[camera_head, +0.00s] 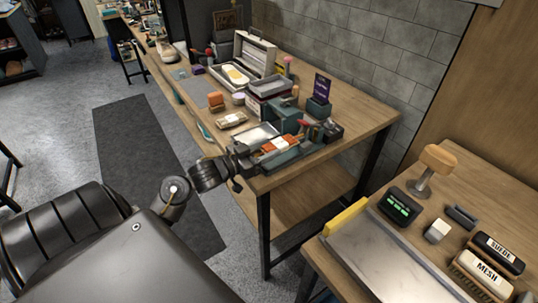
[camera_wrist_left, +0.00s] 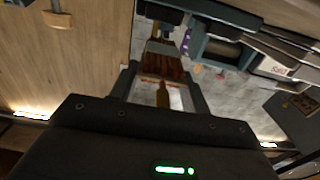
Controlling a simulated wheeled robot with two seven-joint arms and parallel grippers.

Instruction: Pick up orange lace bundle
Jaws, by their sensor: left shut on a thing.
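The orange lace bundle (camera_head: 279,144), with a pale band round it, is at the front corner of the wooden bench, over a teal tray (camera_head: 291,157). My left gripper (camera_head: 260,152) reaches it from the left and is shut on it. In the left wrist view the bundle (camera_wrist_left: 166,66) looks reddish-brown and lies between the fingertips of my left gripper (camera_wrist_left: 163,82). I cannot tell whether the bundle touches the tray. My right gripper is not in view.
A pale flat case (camera_head: 257,134) and a wrapped brown item (camera_head: 231,120) lie behind the gripper. A dark stand with a purple card (camera_head: 321,90) is to the right. Another table (camera_head: 396,258) at lower right holds brushes. Grey floor with a dark mat (camera_head: 150,160) is at left.

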